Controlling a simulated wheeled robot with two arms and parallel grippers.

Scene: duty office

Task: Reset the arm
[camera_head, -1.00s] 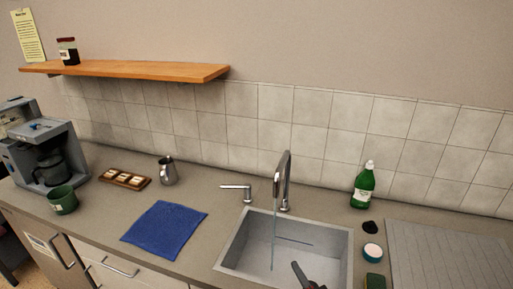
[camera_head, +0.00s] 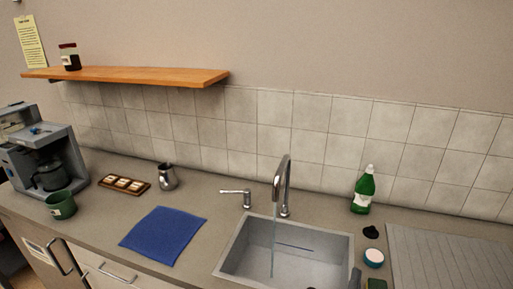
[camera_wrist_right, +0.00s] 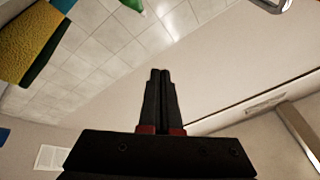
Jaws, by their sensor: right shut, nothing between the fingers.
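My right gripper shows in the right wrist view (camera_wrist_right: 161,75). Its two dark fingers, red at their bases, are together with nothing between them. In the head view only a dark part of my right gripper (camera_head: 355,278) shows at the bottom edge, by the front right corner of the sink (camera_head: 228,262). The rest is cut off by the frame. My left gripper is not in view.
A faucet (camera_head: 287,180) stands behind the sink, with a thin stream beneath its spout. A green bottle (camera_head: 363,192), a round white-and-teal container (camera_head: 373,258) and a sponge (camera_head: 376,284) are right of it. A blue cloth (camera_head: 163,235), metal pitcher (camera_head: 167,178) and green mug (camera_head: 61,206) are left.

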